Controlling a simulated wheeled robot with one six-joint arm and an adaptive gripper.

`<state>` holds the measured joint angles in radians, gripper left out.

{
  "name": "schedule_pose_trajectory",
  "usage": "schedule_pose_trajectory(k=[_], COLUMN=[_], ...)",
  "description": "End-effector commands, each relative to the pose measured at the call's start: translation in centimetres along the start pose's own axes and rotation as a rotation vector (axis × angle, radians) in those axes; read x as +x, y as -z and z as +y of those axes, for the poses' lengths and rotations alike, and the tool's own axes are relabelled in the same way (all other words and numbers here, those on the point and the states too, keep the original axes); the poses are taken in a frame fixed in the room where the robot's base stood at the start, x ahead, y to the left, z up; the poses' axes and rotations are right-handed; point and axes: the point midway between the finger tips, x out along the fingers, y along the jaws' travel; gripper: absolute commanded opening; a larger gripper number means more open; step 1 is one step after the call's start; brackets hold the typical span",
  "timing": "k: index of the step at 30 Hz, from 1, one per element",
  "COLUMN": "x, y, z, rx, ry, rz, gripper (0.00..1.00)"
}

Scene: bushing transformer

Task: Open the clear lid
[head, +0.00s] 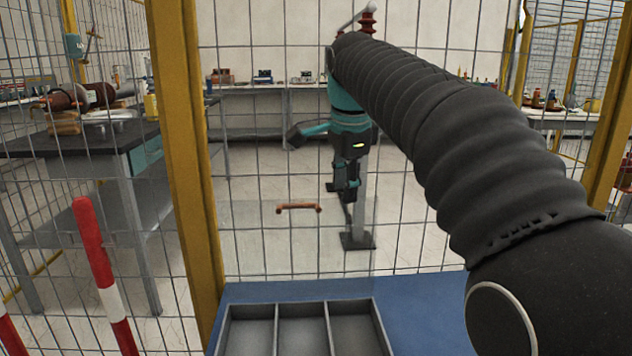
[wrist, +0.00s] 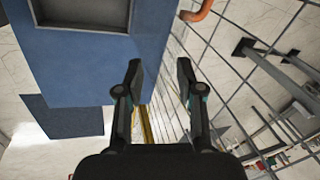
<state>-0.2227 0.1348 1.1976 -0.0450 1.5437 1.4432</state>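The clear lid (head: 250,238) stands raised behind the grey three-compartment tray (head: 303,304) in the head view, a faint see-through panel. Its copper-coloured handle (head: 298,207) is near its top edge. The handle also shows at the top edge of the wrist view (wrist: 197,11), beyond my fingertips. My gripper (head: 345,188) appears to the right of the handle in the head view, pointing down and apart from it. In the wrist view, its two fingers (wrist: 159,68) are spread with nothing between them. The tray's compartments look empty.
The tray sits on a blue bench top (head: 420,315). A wire mesh fence with yellow posts (head: 185,150) stands behind it. A red and white striped post (head: 104,270) is at the left. The bench right of the tray looks clear.

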Motion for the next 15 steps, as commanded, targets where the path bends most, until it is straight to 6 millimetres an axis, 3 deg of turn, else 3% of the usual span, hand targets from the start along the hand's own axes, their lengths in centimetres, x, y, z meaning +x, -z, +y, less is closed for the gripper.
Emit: schedule_pose_trajectory(k=[8,15], x=[0.5,3.2], y=[1.1,1.0], z=[9.1,17.7], rx=[-0.349,-0.659], ry=[0.061,0.1], rz=[0.029,0.075], gripper=[0.37,0.37])
